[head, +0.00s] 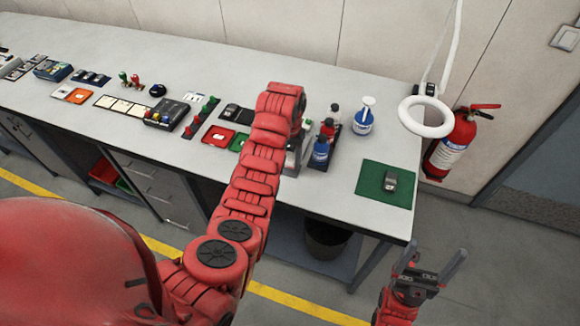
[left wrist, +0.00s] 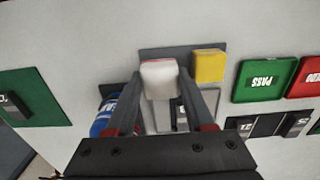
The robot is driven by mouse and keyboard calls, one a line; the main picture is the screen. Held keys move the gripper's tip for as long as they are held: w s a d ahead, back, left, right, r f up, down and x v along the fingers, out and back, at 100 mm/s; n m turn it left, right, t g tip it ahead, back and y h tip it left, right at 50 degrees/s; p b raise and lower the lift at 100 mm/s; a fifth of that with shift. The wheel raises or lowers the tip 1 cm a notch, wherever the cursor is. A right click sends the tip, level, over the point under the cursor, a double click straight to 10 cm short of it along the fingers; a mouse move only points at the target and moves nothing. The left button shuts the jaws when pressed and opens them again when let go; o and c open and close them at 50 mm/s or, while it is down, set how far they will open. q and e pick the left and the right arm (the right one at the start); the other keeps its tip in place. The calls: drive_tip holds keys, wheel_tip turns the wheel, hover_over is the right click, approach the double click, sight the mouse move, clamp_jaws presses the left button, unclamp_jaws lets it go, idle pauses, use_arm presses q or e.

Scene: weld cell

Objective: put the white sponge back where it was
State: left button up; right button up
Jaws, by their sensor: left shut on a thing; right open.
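The white sponge (left wrist: 160,79) is pinched between the fingertips of my left gripper (left wrist: 158,92) in the left wrist view. It appears in front of a dark grey tray (left wrist: 165,53); I cannot tell whether it touches it. A yellow sponge (left wrist: 208,65) sits on the tray beside it, to the right. In the head view my left arm hides the white sponge, and the gripper (head: 293,160) shows only partly beside the bottles. My right gripper (head: 430,270) is open and empty, off the bench's right end.
Close to my left gripper stand a blue bottle (left wrist: 104,120) and green (left wrist: 260,79) and red (left wrist: 306,76) trays. A spray bottle (head: 364,117) and green mat (head: 371,193) with a dark device (head: 391,181) are farther right. A white ring lamp (head: 402,115) overhangs the bench end.

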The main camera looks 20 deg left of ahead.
sight(290, 156)
use_arm(q)
drive_tip(key=shift+w, duration=0.25)
wheel_tip(290, 156, down, 3)
drive_tip(key=shift+s+r+p, duration=0.1)
drive_tip(key=shift+p, duration=1)
drive_tip(key=shift+f, duration=0.25)
drive_tip(key=shift+f, duration=0.1)
drive_tip(key=shift+f+b, duration=0.15)
drive_tip(key=shift+b, duration=0.15)
drive_tip(key=o, duration=1.3)
